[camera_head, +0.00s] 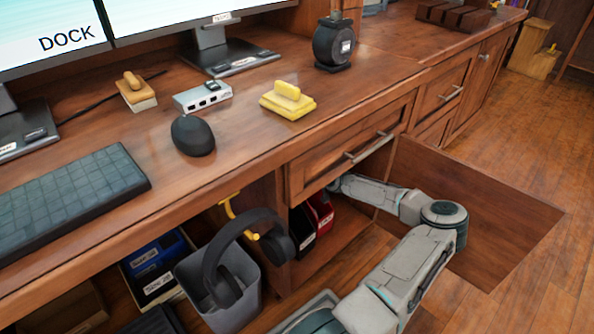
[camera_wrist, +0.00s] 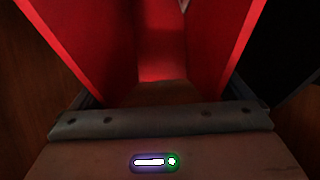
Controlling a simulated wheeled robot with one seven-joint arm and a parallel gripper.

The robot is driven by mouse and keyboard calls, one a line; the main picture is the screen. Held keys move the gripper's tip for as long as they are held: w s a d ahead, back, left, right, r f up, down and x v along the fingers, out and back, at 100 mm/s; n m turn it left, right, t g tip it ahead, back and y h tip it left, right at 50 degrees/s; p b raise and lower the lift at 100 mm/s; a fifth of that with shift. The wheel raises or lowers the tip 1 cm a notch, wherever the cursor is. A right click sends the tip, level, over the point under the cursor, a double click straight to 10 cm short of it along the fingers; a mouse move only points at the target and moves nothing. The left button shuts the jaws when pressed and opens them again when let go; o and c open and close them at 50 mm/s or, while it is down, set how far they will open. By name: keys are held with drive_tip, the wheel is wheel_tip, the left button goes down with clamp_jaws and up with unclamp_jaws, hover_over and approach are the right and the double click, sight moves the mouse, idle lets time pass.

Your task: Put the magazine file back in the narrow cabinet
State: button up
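A red magazine file (camera_head: 321,211) stands inside the narrow cabinet (camera_head: 352,252), beside a black file (camera_head: 301,232) on its left. The cabinet door (camera_head: 478,205) is swung open to the right. My arm reaches in past the door, and my gripper (camera_head: 336,186) is at the red file, partly hidden under the drawer front. In the wrist view, the red file (camera_wrist: 230,45) fills the middle, its two side walls spreading upward. My gripper (camera_wrist: 160,112) is close against it, with dark finger edges beside the walls. Whether the fingers press on it cannot be seen.
A drawer (camera_head: 350,152) with a metal handle overhangs the cabinet opening. Headphones (camera_head: 240,255) hang from a yellow hook left of it, over a grey bin (camera_head: 228,308). A dark object (camera_wrist: 285,60) stands close right of the red file in the wrist view.

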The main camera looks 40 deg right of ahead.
drive_tip(key=shift+r, duration=0.1)
drive_tip(key=a+p+v, duration=0.1)
drive_tip(key=p+v, duration=0.2)
drive_tip(key=v, duration=0.9)
drive_tip(key=shift+d+p, duration=0.3)
drive_tip(key=shift+d, duration=0.15)
